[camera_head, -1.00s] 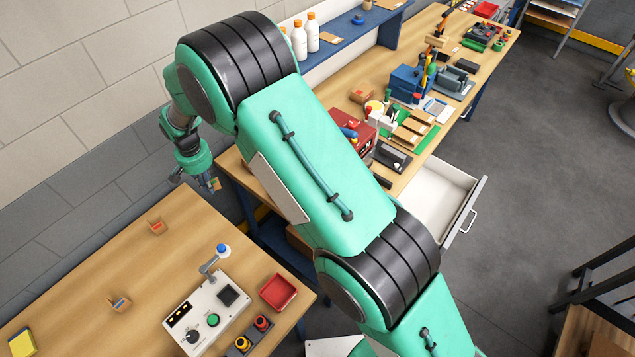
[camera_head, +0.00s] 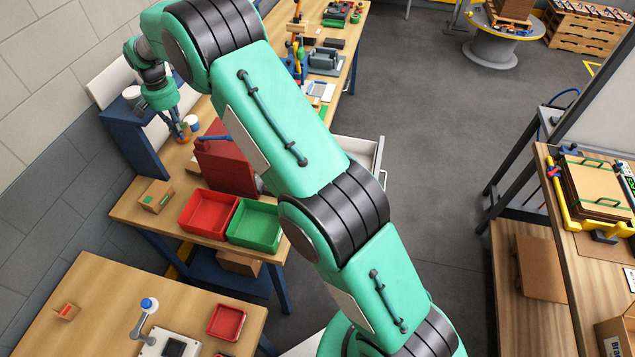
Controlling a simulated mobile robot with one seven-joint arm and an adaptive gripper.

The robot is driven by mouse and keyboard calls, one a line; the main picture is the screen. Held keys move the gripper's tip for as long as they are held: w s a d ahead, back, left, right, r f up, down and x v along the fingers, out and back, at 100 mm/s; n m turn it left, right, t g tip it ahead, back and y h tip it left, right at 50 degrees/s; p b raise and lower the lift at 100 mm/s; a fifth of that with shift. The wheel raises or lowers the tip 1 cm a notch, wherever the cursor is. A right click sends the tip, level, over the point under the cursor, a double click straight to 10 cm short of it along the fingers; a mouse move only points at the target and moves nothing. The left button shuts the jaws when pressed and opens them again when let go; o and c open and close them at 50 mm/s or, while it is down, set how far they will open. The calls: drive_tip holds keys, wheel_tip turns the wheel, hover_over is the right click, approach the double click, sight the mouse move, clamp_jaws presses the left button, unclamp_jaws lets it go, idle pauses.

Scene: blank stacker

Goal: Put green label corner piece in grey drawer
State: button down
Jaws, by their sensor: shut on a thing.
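My gripper (camera_head: 183,130) is at the upper left, over the far workbench near its wall side. It is shut on a small brown-orange piece (camera_head: 184,137), probably a corner piece. Its label colour is too small to tell. The grey drawer (camera_head: 378,160) stands open on the floor side of that bench, to the right. My arm crosses in front of it and hides most of its inside. My gripper is well to the left of the drawer.
A red bin (camera_head: 207,213) and a green bin (camera_head: 254,224) sit at the bench's near end. A cardboard box with green marks (camera_head: 155,196) is left of them. A red case (camera_head: 225,165) stands near my gripper. An orange-label corner piece (camera_head: 67,311) lies on the front table.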

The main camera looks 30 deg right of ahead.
drive_tip(key=shift+m, duration=0.9)
drive_tip(key=w+d+r, duration=0.1)
drive_tip(key=d, duration=0.3)
drive_tip(key=w+d+r+b, duration=0.1)
drive_tip(key=d, duration=0.4)
drive_tip(key=w+d+r, duration=0.1)
drive_tip(key=d, duration=0.3)
drive_tip(key=shift+w+d+r, duration=0.3)
drive_tip(key=shift+w+d, duration=0.05)
drive_tip(key=shift+w, duration=0.05)
drive_tip(key=s+d+r+m+b, duration=0.1)
drive_tip(key=d+r+m+b, duration=0.1)
drive_tip(key=d, duration=1.3)
drive_tip(key=s+d+r+m+b, duration=0.1)
drive_tip(key=d+m+b, duration=0.1)
drive_tip(key=d, duration=1.3)
drive_tip(key=s+d+f+b, duration=0.2)
drive_tip(key=s+d+f, duration=0.3)
drive_tip(key=s+f, duration=0.6)
drive_tip(key=s+a+f+n+b, duration=0.1)
drive_tip(key=s+a+f, duration=0.1)
drive_tip(key=s+f, duration=0.7)
drive_tip(key=s+a+f+n, duration=0.1)
drive_tip(key=s+a+f, duration=0.1)
drive_tip(key=s+f, duration=0.7)
wheel_tip(320, 180, down, 6)
drive_tip(key=shift+f+b, duration=0.25)
drive_tip(key=shift+b, duration=0.1)
